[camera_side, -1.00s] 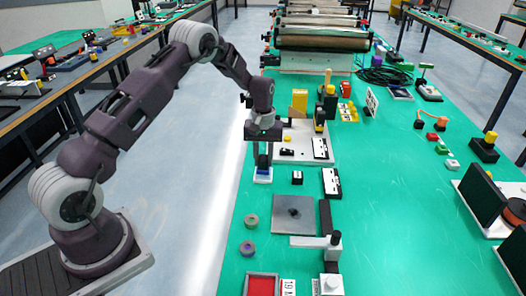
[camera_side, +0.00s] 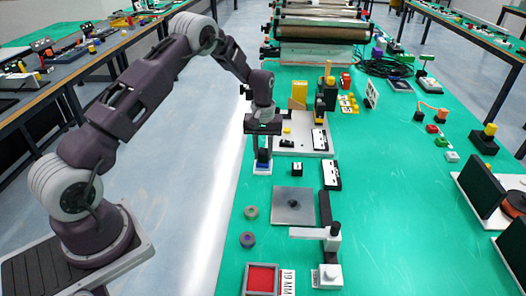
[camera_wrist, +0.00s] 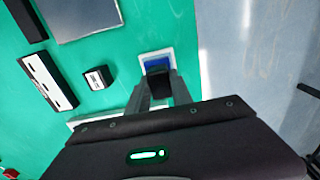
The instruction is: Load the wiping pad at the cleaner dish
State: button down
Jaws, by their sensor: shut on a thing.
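The cleaner dish, a small white-rimmed tray with a blue inside, stands on the green bench near its left edge (camera_side: 262,172). It also shows just beyond my fingertips in the wrist view (camera_wrist: 144,56). My gripper (camera_side: 263,155) points down right over this dish. In the wrist view its fingers (camera_wrist: 159,88) are shut on a small dark block (camera_wrist: 158,82), which I take to be the wiping pad. The block overlaps the blue inside in the picture. I cannot tell whether it touches it. The fingers hide part of the block.
A small black block (camera_side: 296,168) and a black-and-white bar (camera_side: 331,176) lie to the right. A grey plate (camera_side: 293,200), two small rings (camera_side: 250,212) and a red-filled tray (camera_side: 248,279) are nearer the camera. A white board with parts (camera_side: 313,151) is behind.

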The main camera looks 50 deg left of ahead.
aim_at(263, 151)
jog(key=shift+f, duration=0.45)
dwell(1.0)
jog(key=shift+r, duration=3.55)
